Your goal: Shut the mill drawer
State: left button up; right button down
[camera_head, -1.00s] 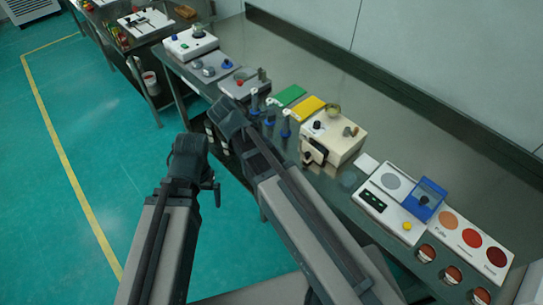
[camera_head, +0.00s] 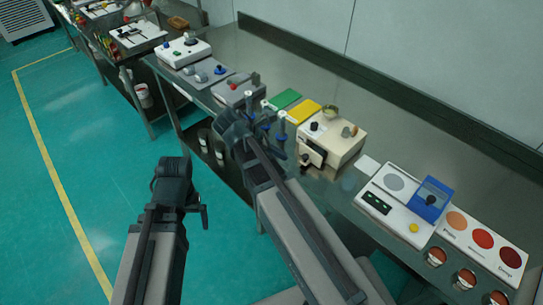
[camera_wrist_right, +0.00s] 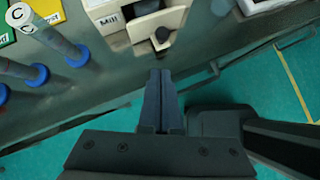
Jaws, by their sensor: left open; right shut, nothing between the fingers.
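The cream mill (camera_head: 341,140) stands on the metal bench, right of the centre of the head view. Its drawer (camera_head: 312,153) sticks out at the front. My left gripper (camera_head: 204,206) is open and empty over the floor, away from the bench.
Blue-collared upright tools (camera_head: 281,128) stand at the bench edge left of the mill. Green (camera_head: 286,99) and yellow (camera_head: 304,111) pads lie behind them. A white device with a blue cover (camera_head: 428,200) stands to the right. The floor in front is clear.

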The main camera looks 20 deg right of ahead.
aim_at(308, 151)
jog(key=d, duration=0.1)
jog(key=d+f, duration=0.1)
jog(key=d, duration=0.1)
jog(key=shift+s+d+f+b, duration=0.15)
jog(key=shift+d+f+b, duration=0.1)
jog(key=shift+f+b, duration=0.15)
pick_arm(q)
jog(key=shift+f, duration=1)
pick_arm(e)
jog(key=shift+d+f, duration=0.1)
jog(key=shift+d, duration=0.7)
jog(key=shift+d, duration=0.1)
jog(key=d, duration=0.1)
jog(key=w+d, duration=0.1)
jog(key=d, duration=0.1)
jog(key=shift+w+d, duration=0.25)
jog(key=shift+a, duration=0.1)
